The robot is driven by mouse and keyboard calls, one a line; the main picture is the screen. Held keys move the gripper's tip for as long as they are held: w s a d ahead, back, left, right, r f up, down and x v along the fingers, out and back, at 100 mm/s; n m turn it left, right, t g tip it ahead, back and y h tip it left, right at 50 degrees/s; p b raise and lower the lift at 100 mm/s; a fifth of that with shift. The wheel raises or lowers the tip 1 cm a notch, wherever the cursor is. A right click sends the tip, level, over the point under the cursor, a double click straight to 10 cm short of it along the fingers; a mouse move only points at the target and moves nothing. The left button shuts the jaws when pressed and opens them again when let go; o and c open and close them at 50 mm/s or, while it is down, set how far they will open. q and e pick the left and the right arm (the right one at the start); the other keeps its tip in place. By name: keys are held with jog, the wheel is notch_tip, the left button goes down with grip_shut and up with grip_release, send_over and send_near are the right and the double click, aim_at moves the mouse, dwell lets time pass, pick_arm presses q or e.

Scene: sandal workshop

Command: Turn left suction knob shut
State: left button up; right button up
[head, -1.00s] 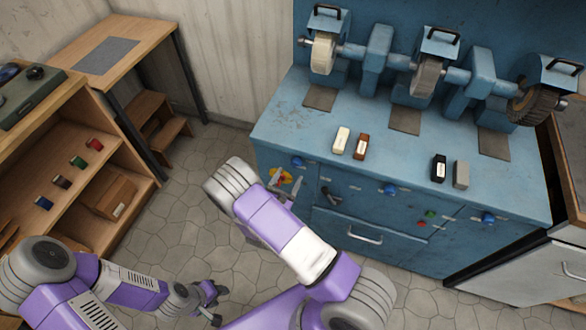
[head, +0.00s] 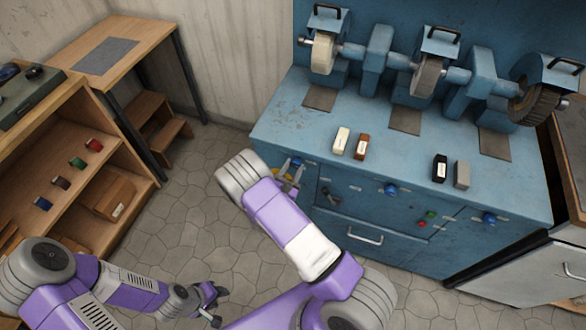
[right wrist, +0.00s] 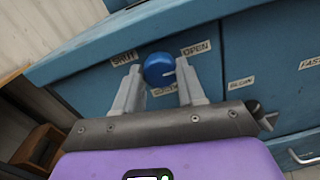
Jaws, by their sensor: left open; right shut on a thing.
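The left suction knob (right wrist: 159,69) is a round blue knob on the front of the blue cabinet, between a SHUT label on its left and an OPEN label on its right. Its pale pointer mark points to the right, on the OPEN side. My right gripper (right wrist: 160,84) has one finger on each side of the knob and is shut on it. In the head view the knob (head: 298,162) shows just above the right gripper's fingers (head: 290,175). My left gripper (head: 219,306) is open and empty, low over the floor, away from the cabinet.
Two more blue knobs (head: 391,190) (head: 488,218) sit further right on the cabinet front (head: 345,255), above a drawer handle (head: 365,238). Grinding wheels (head: 425,78) and small blocks (head: 341,140) stand on its top. A wooden shelf (head: 75,190) is at left.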

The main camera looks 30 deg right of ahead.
jog(key=shift+n, duration=0.3)
jog(key=n+p, duration=0.1)
jog(key=n, duration=0.3)
jog(key=shift+p, duration=0.3)
jog(key=n+p, duration=0.1)
jog(key=n, duration=0.4)
jog(key=shift+t, duration=0.3)
jog(key=n+p, duration=0.1)
jog(key=n, duration=0.3)
jog(key=shift+s+f+n, duration=0.1)
jog(key=shift+n, duration=0.2)
jog(key=shift+n+p, duration=0.6)
jog(key=shift+n, duration=1.4)
jog(key=shift+d, duration=0.1)
jog(key=o, duration=1)
jog(key=shift+o, duration=0.2)
